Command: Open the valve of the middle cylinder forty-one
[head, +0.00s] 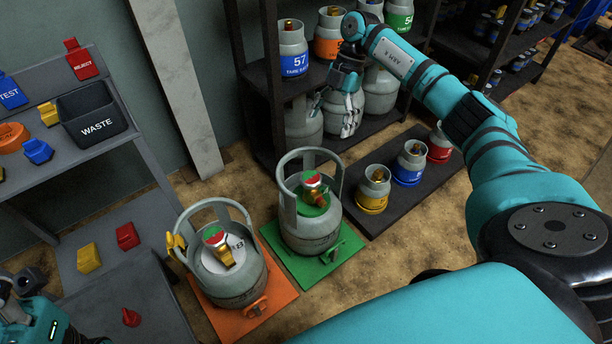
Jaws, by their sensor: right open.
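Two grey gas cylinders with collar handles stand on the floor. One cylinder (310,235) is on a green plate (335,262), its red, white and green valve top (312,180) inside the collar. The other cylinder (236,280) is on an orange plate (270,313), with a similar valve (215,238) and a yellow clip on its collar. I cannot read forty-one on either. My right gripper (334,104) is open and empty, above and behind the green-plate cylinder, in front of the shelf. My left gripper (22,284) is partly in view at the lower left; its fingers are unclear.
A shelf (262,75) holds cylinders, including a blue-banded 57 (293,55). Small blue, yellow and red-banded cylinders stand on a dark low platform (395,205). At left is a grey bench (110,150) with a WASTE bin (95,112). A pale post (175,80) stands behind.

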